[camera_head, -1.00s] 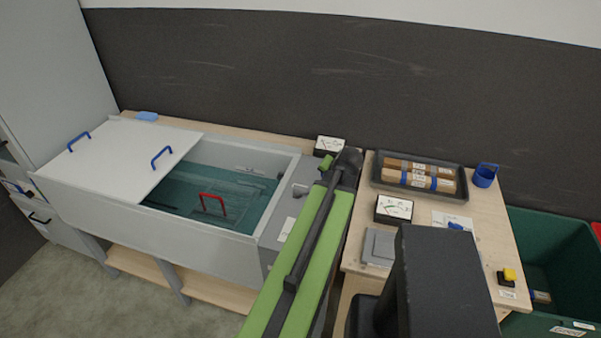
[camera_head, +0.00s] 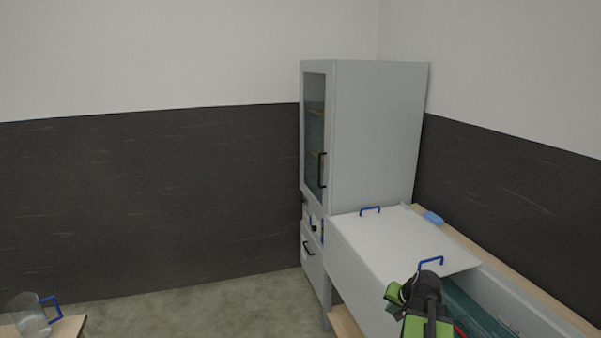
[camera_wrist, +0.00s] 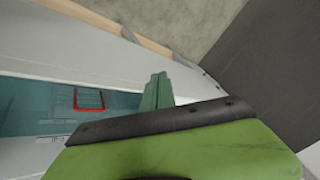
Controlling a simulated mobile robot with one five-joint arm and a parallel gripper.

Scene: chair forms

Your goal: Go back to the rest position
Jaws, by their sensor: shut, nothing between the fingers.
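My gripper (camera_wrist: 157,90) shows in the wrist view as two green fingers pressed together, with nothing between them. It hangs above the outer wall of the grey tank, apart from any object. In the head view my green and black arm rises at the lower right, in front of the tank's white lid (camera_head: 390,242); the fingertips are hard to make out there.
The tank's teal inside (camera_head: 476,312) shows beside the lid, with a red handle (camera_wrist: 89,99) in the wrist view. A tall grey cabinet (camera_head: 378,135) stands behind. A clear jug (camera_head: 30,318) with a blue handle sits at lower left. Floor between is clear.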

